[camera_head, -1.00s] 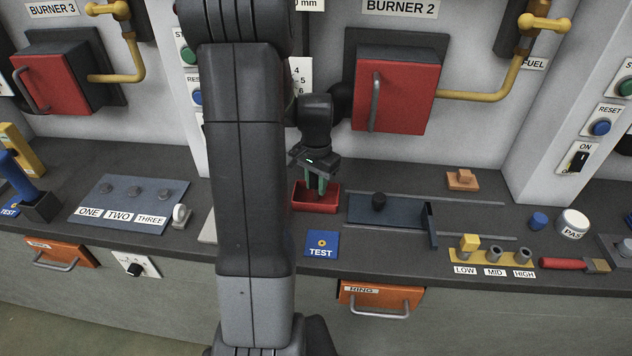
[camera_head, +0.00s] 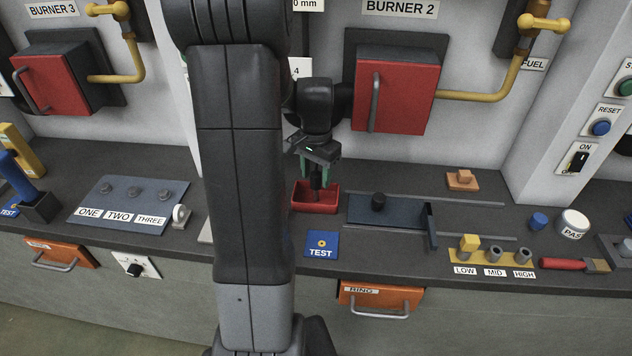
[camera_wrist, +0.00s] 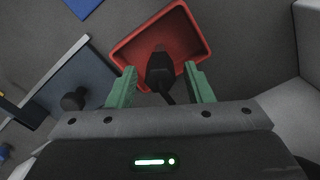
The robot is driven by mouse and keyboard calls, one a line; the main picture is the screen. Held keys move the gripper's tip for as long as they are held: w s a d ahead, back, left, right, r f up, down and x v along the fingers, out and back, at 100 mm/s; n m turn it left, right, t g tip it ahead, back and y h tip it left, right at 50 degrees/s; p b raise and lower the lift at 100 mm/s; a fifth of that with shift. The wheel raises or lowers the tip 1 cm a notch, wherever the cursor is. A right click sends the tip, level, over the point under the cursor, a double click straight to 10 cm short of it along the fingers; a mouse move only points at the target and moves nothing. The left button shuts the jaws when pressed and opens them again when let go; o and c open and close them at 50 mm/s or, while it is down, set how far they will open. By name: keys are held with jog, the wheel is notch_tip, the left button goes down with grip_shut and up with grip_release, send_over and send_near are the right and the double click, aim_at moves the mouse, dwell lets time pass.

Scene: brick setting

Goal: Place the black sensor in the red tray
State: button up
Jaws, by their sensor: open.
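The red tray (camera_head: 327,207) stands on the dark counter below and left of the BURNER 2 door. It also shows in the wrist view (camera_wrist: 187,28). The black sensor (camera_wrist: 160,72) is in the wrist view between my green fingers and over the tray. In the head view the dark sensor (camera_head: 316,181) shows between the fingers, its lower end at the tray. Whether it rests on the tray floor is hard to tell. My gripper (camera_head: 318,178) is over the tray, open, with a gap between each finger and the sensor in the wrist view (camera_wrist: 162,85).
A blue TEST plate (camera_head: 321,245) lies in front of the tray. A dark blue slide plate with a black knob (camera_head: 378,201) and an upright end plate (camera_head: 430,226) stands to the right. The BURNER 2 door (camera_head: 397,88) is on the wall behind.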

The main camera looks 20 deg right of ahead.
notch_tip(320, 180, up, 9)
jog(key=shift+f, duration=0.2)
